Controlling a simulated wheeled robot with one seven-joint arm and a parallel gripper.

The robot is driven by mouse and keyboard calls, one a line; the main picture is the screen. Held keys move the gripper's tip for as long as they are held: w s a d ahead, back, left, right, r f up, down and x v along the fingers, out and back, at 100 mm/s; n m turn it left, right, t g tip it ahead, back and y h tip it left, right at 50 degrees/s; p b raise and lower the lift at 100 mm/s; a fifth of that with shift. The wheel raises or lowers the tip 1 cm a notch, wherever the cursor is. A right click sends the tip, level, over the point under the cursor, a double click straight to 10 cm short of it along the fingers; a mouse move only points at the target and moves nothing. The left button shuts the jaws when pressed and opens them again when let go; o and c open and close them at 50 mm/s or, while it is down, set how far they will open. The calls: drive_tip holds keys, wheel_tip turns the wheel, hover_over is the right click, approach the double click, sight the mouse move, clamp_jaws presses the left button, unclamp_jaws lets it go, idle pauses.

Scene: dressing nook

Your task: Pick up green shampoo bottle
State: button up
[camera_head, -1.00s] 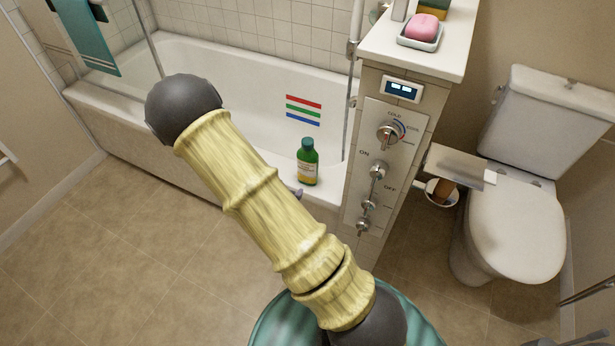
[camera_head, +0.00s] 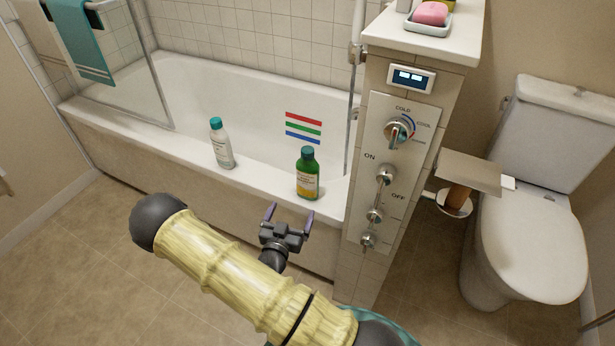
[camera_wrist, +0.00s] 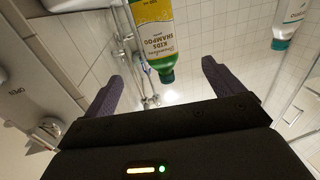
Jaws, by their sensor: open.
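The green shampoo bottle (camera_head: 307,174) stands upright on the bathtub's front rim, with a yellow and white label and a green cap. My gripper (camera_head: 289,214) is open and empty, in front of the tub and a little left of and below the bottle in the head view. In the wrist view the bottle (camera_wrist: 156,40) appears upside down, beyond and between the two purple fingers of my gripper (camera_wrist: 158,82).
A white bottle with a teal cap (camera_head: 221,145) stands on the tub rim (camera_head: 262,178) to the left. A tiled pillar with shower controls (camera_head: 397,170) rises just right of the green bottle. The toilet (camera_head: 530,230) is farther right. Floor left of my arm is clear.

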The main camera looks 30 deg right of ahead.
sight(306, 178)
drive_tip(key=b+x, duration=0.1)
drive_tip(key=x, duration=1)
drive_tip(key=shift+d, duration=0.1)
drive_tip(key=x, duration=0.3)
drive_tip(key=b+x, duration=0.1)
drive_tip(key=x, duration=0.1)
drive_tip(key=shift+d+r, duration=0.1)
drive_tip(key=shift+r, duration=0.15)
drive_tip(key=shift+r, duration=0.1)
drive_tip(key=c, duration=1.3)
